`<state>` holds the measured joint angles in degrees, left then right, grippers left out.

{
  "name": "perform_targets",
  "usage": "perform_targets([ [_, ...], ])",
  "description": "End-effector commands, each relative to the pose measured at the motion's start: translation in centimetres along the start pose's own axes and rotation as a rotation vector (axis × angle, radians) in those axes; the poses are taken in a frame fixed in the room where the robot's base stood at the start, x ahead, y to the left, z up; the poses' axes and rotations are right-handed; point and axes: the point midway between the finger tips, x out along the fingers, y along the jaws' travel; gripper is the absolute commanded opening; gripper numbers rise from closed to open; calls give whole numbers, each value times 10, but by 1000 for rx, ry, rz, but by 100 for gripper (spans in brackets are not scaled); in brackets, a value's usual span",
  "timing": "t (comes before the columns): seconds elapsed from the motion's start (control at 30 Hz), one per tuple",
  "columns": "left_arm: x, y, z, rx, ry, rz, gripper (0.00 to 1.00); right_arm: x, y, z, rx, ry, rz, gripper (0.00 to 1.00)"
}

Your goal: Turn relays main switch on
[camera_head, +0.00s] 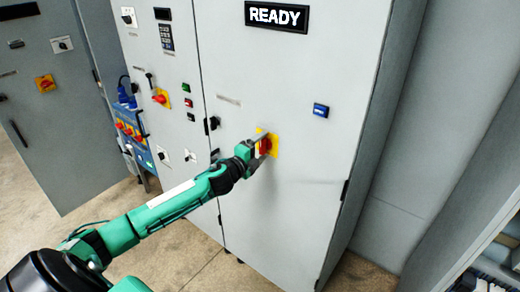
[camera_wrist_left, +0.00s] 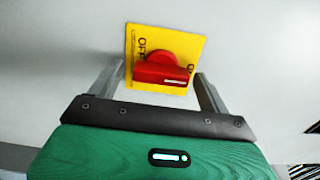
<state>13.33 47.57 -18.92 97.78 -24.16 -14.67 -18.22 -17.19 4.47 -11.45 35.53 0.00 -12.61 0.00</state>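The red rotary switch (camera_head: 265,146) on its yellow plate (camera_head: 274,143) is on the right-hand grey cabinet door, below the READY display. In the left wrist view the red handle (camera_wrist_left: 162,74) lies nearly level, its white mark at the right end. The yellow plate (camera_wrist_left: 192,48) shows "OFF" at its left. My left gripper (camera_head: 261,145) is at the switch, its fingers open on either side of the red handle, with gaps visible in the left wrist view (camera_wrist_left: 160,85). My right gripper is not in view.
The READY display (camera_head: 277,16) is at the top of the door. A blue switch (camera_head: 320,110) is to the right. Another red-yellow switch (camera_head: 161,98) is on the cabinet to the left. A blue socket box (camera_head: 132,130) stands further left. Bare floor (camera_head: 190,262) lies in front.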

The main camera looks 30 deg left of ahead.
Motion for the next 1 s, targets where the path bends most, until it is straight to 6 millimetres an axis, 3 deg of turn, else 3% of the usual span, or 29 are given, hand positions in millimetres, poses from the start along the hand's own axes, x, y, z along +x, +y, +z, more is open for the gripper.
perform_targets([
  [0.37,-10,2,1,-2,0,0,80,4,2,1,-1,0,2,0],
  [1.0,-94,3,0,-1,0,2,80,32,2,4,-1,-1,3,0],
])
